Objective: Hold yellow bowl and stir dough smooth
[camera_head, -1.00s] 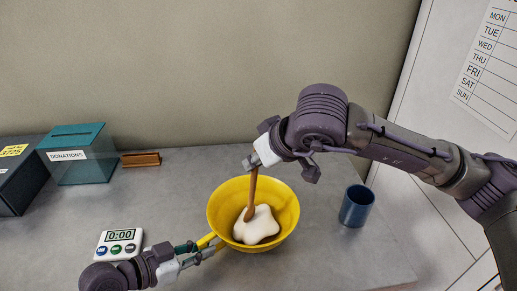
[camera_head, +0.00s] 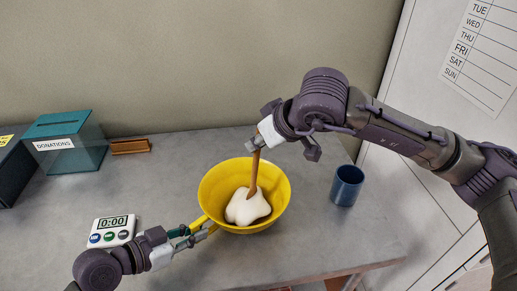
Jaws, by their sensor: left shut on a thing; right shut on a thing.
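The yellow bowl (camera_head: 275,192) stands upright on the grey counter with a pale lump of dough (camera_head: 246,207) in it. The dough looks uneven and lobed. My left gripper (camera_head: 206,231) is shut on the bowl's yellow handle at its lower left. My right gripper (camera_head: 259,142) is shut on a brown wooden spoon (camera_head: 254,171) above the bowl. The spoon is nearly upright, and its lower end is at the dough. Its tip is hidden in or behind the dough.
A blue cup (camera_head: 347,186) stands right of the bowl. A timer reading 0:00 (camera_head: 111,231) lies left, near my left arm. A teal donations box (camera_head: 70,146), a dark box (camera_head: 14,168) and a small brown wooden block (camera_head: 130,147) are at the back left. The counter's right edge is beyond the cup.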

